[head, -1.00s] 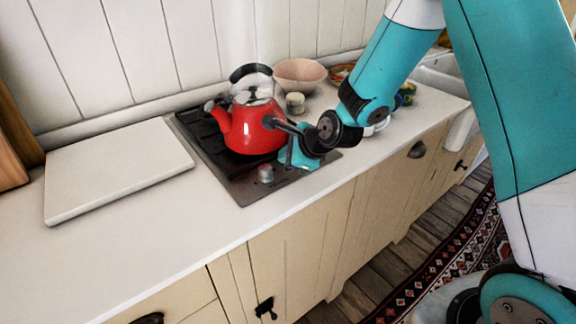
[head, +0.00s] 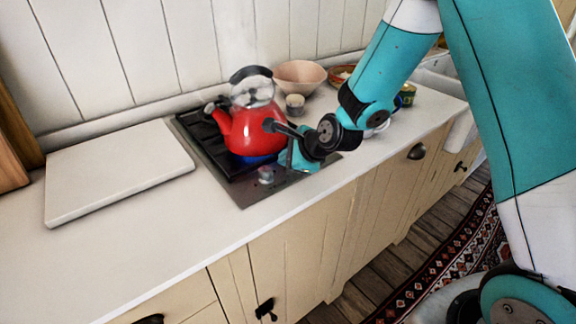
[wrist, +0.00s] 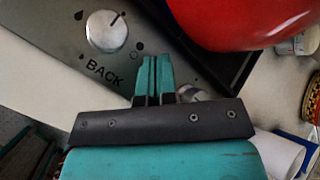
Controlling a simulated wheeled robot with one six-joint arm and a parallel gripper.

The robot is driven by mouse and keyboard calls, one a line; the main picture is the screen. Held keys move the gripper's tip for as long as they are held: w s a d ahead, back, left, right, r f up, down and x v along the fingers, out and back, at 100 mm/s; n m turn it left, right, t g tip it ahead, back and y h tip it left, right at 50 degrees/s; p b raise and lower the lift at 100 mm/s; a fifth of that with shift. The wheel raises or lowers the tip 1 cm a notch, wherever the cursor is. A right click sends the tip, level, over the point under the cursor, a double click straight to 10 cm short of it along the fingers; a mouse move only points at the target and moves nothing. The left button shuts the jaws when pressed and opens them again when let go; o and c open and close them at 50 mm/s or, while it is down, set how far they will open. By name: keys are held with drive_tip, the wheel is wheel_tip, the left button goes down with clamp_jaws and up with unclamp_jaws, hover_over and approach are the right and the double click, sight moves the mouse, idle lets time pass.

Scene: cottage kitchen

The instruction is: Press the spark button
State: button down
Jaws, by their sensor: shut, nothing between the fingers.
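My gripper (head: 287,160) is shut and empty, its fingers pointing down at the steel front panel (head: 245,192) of the hob. In the wrist view the closed fingertips (wrist: 152,62) are over the panel (wrist: 60,22), right of a round knob (wrist: 107,32) marked BACK. I cannot make out the spark button; the fingertips may hide it. A second knob (wrist: 190,94) is partly hidden behind my gripper. The red kettle (head: 252,130) stands on the hob close behind the gripper, and a blue glow (head: 257,158) shows beneath it.
A white board (head: 115,170) lies on the counter left of the hob. A pink bowl (head: 300,76) and a small pot (head: 295,103) stand behind and right of the kettle. The front counter (head: 130,250) is clear. The red kettle is very near my fingers.

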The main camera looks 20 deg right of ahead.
drive_tip(key=shift+r, duration=0.2)
wheel_tip(320, 180, up, 6)
drive_tip(key=p, duration=0.5)
idle(0.4)
idle(0.4)
drive_tip(key=s+a+r+n+g+y, duration=0.1)
drive_tip(key=s+a+r+n+g, duration=0.4)
drive_tip(key=s+r+n, duration=0.75)
drive_tip(key=s+r+n+g+h, duration=0.1)
drive_tip(key=s+r+n+g, duration=0.1)
drive_tip(key=s+n, duration=1.3)
drive_tip(key=s+g, duration=0.1)
drive_tip(key=s, duration=0.2)
drive_tip(key=shift+d+r+n, duration=0.35)
drive_tip(key=shift+d+r, duration=0.05)
